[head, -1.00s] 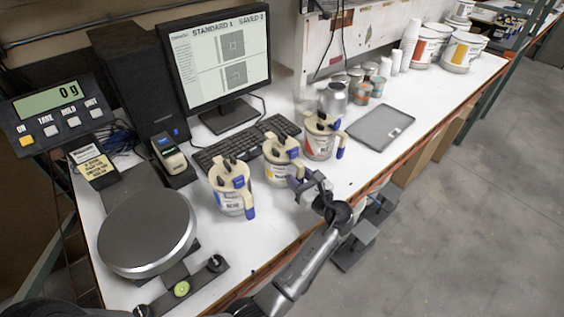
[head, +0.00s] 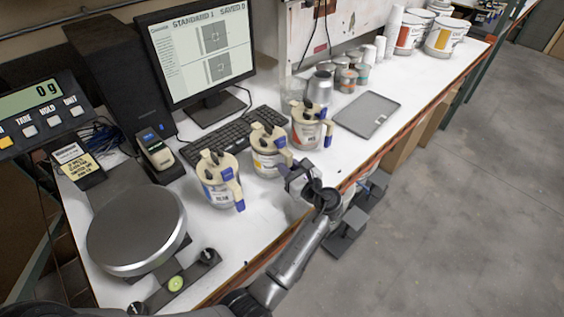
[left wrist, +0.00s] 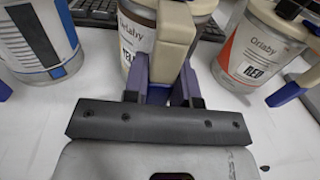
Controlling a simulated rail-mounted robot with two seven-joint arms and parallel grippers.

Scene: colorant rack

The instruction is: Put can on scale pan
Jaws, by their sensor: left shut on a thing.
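Three pale-lidded cans with beige handles stand in a row on the white bench. The middle one, with a yellow-marked label (head: 265,162), also shows in the left wrist view (left wrist: 132,32). My left gripper (head: 291,172) is at its handle, on the bench-front side. In the left wrist view the purple fingers (left wrist: 165,80) are shut around the beige handle. The can looks upright; I cannot tell any lift off the bench. The round grey scale pan (head: 135,228) is empty at the left. The scale display (head: 32,105) reads 0 g. My right gripper is not in view.
A blue-marked can (head: 217,180) stands between the held can and the pan. A red-labelled can (head: 308,127) stands on the other side. The keyboard (head: 232,137) and monitor (head: 205,55) are behind. A grey tray (head: 366,113) lies to the right.

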